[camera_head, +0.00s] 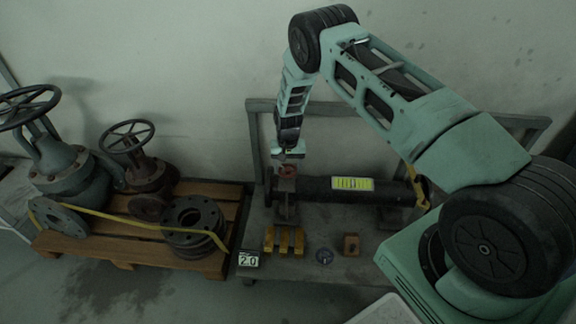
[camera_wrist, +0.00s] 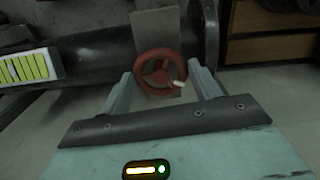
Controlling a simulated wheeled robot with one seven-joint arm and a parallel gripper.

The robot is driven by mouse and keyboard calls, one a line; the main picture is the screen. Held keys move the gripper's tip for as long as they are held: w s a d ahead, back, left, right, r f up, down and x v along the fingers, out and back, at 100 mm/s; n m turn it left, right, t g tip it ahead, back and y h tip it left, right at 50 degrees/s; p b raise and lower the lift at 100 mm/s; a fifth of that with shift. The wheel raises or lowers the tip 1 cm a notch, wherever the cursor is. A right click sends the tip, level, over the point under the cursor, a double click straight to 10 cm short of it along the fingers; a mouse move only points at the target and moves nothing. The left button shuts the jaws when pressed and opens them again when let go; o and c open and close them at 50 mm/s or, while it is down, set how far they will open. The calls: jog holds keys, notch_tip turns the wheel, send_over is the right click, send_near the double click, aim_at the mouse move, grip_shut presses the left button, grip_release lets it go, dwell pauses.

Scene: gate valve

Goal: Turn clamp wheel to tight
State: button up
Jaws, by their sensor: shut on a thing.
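The clamp wheel is a small red handwheel with spokes (camera_wrist: 160,68), set in front of a grey upright plate (camera_wrist: 157,25) by the end of a dark pipe. In the wrist view, the two fingers of my gripper (camera_wrist: 160,88) stand on either side of the wheel and are shut on its rim. One small pale mark shows at the wheel's lower right. In the head view, the wheel (camera_head: 288,171) shows small below my gripper (camera_head: 288,152), partly covered by it. The wheel's shaft is hidden.
The dark pipe (camera_head: 318,190) with a yellow striped label (camera_head: 352,184) lies along the bench (camera_head: 335,268). Several yellow blocks (camera_head: 284,240), a round disc (camera_head: 324,256) and a brown block (camera_head: 351,244) sit in front. Large valves (camera_head: 72,170) stand on a wooden pallet (camera_head: 105,252) at left.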

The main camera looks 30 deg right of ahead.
aim_at(288, 170)
dwell(0.4)
jog(key=o, duration=1)
jog(key=shift+c, duration=0.2)
notch_tip(288, 170, up, 17)
jog(key=p, duration=0.4)
jog(key=shift+r, duration=0.2)
